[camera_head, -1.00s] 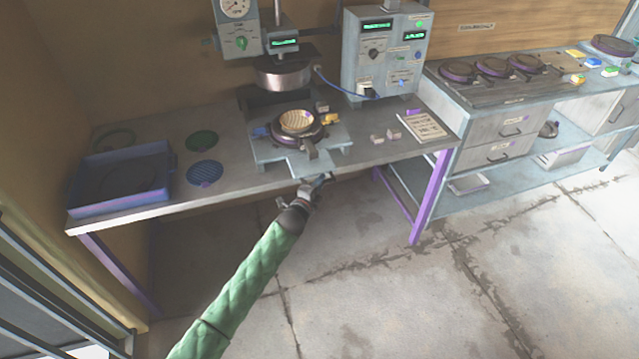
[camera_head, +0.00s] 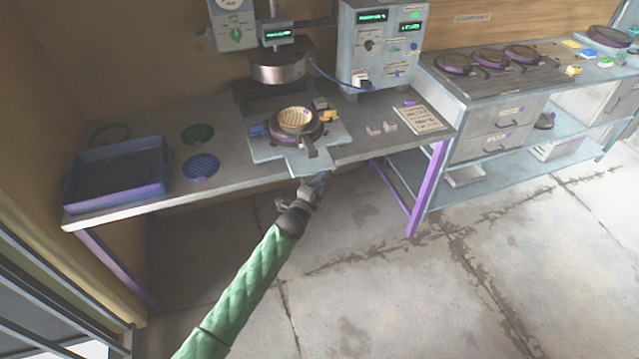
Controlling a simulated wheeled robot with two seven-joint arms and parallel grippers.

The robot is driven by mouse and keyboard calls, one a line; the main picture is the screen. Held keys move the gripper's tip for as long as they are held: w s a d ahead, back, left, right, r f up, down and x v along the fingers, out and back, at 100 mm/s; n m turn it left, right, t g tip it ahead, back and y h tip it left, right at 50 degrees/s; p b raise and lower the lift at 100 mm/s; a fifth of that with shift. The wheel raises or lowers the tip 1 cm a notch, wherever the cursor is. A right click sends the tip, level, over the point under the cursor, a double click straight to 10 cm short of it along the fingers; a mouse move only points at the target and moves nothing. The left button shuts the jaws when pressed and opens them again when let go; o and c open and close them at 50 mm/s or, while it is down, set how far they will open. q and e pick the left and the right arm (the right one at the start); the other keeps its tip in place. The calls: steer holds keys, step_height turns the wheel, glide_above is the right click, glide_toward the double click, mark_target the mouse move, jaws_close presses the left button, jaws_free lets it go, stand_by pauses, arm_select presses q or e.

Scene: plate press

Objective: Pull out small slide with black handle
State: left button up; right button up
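The small slide (camera_head: 263,153) is a pale blue-grey plate under the press, with a tab reaching to the table's front edge. A round dark mold (camera_head: 284,139) with a tan ribbed disc (camera_head: 295,120) sits on it. A dark handle-like piece (camera_head: 309,150) sticks out toward me from the mold. My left gripper (camera_head: 318,182) is just in front of and below the tab, at the table edge. It is small and partly merged with the slide's edge, so I cannot tell whether its fingers are open or touch a handle. My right gripper is out of view.
The press head (camera_head: 281,69) hangs above and behind the slide. A control box (camera_head: 382,45) stands to its right. A blue tray (camera_head: 118,184) is at the table's left end. Two small pale blocks (camera_head: 382,128) lie right of the slide. The floor in front is clear.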

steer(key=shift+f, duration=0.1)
arm_select(q)
steer(key=b+v, duration=0.3)
steer(key=v, duration=0.4)
steer(key=shift+s+a, duration=0.15)
steer(key=shift+s, duration=0.25)
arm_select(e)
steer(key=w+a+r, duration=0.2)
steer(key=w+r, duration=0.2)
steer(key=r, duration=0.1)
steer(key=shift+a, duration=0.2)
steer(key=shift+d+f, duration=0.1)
